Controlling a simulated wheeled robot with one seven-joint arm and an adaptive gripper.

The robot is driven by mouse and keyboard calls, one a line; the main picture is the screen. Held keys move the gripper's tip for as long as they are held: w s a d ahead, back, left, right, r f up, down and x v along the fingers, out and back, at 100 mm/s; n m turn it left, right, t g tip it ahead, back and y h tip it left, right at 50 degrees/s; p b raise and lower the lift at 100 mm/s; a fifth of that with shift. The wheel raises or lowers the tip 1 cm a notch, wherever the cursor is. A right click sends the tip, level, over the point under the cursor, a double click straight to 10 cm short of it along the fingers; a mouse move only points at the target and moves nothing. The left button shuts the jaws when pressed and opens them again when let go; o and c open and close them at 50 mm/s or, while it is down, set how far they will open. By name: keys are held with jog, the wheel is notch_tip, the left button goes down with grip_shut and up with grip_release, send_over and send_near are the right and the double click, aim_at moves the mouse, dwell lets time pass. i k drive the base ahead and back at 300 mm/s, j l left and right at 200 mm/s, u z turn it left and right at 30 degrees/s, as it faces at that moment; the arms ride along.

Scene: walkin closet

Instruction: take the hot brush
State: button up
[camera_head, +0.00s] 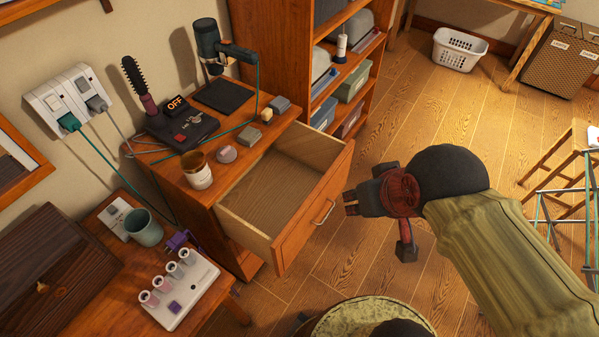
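The hot brush (136,83) has a black bristled barrel and a dark red handle. It stands upright, leaning slightly left, in a dark base (182,126) with an orange "OFF" display on top of the wooden cabinet. My gripper (351,201) is to the right of the cabinet, in front of the open drawer and well apart from the brush. It points left and nothing shows in it. Its fingers are small and dark here, so I cannot tell whether they are open or shut.
An empty drawer (266,190) is pulled out between my gripper and the cabinet top. A brown-and-white cup (197,170), small blocks and a dark microphone-like device (209,45) share the top. Cords run from wall outlets (71,100). Open floor (440,110) lies right.

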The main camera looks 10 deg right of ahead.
aim_at(129, 62)
jog(key=i+j+u, duration=0.1)
jog(key=j+u, duration=0.3)
jog(key=i+j+u, duration=0.15)
jog(key=u, duration=0.2)
jog(key=i+j+u, duration=0.2)
jog(key=u, duration=0.2)
jog(key=i+j, duration=0.05)
